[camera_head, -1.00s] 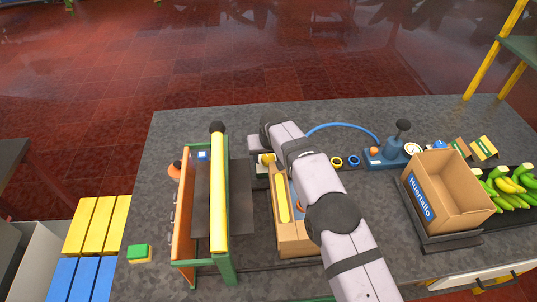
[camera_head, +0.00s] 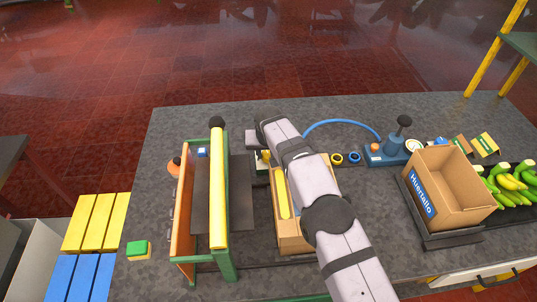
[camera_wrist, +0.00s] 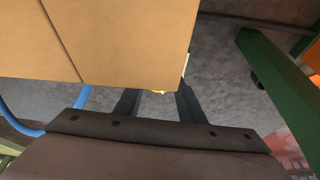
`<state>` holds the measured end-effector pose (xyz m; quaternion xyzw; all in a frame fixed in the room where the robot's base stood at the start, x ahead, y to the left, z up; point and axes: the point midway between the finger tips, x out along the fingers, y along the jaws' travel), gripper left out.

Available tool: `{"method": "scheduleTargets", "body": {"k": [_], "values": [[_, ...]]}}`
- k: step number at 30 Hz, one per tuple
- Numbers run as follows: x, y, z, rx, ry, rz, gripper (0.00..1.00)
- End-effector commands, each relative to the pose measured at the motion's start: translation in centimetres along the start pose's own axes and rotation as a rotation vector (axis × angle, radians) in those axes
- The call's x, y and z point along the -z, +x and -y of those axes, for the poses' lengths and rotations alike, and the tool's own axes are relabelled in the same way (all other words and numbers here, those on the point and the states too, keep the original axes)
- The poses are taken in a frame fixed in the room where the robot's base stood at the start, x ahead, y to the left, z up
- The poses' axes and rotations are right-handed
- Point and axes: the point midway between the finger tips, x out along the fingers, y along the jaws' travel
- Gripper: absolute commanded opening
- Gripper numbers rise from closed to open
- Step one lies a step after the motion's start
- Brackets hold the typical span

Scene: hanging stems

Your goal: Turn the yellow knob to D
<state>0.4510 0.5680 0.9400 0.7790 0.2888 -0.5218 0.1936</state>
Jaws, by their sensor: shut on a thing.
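The yellow knob (camera_head: 263,155) is a small yellow patch beside the far end of my arm in the head view, mostly hidden by my wrist. The letter D and the knob's pointer cannot be made out.
A cardboard box (camera_wrist: 110,35) fills the upper left of the wrist view, close to my fingers. A green-legged frame with a yellow bar (camera_head: 218,195) stands left of my arm. A blue lever pump (camera_head: 388,153) and an open box (camera_head: 450,190) stand right.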

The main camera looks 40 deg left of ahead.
Motion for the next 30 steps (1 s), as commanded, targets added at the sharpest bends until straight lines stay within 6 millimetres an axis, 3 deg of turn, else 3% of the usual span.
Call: {"method": "scheduleTargets", "body": {"k": [8,20,21,22,23,30], "values": [[0.18,-0.04,0.12,-0.05,0.123,-0.006,0.13],[0.15,-0.08,0.08,-0.058,0.142,-0.006,0.13],[0.15,-0.08,0.07,-0.058,0.142,-0.006,0.43],[0.15,-0.08,0.07,-0.058,0.142,-0.006,0.5],[0.14,-0.08,0.08,-0.058,0.142,-0.006,0.54],[0.08,-0.05,0.09,-0.058,0.141,-0.004,0.54]]}}
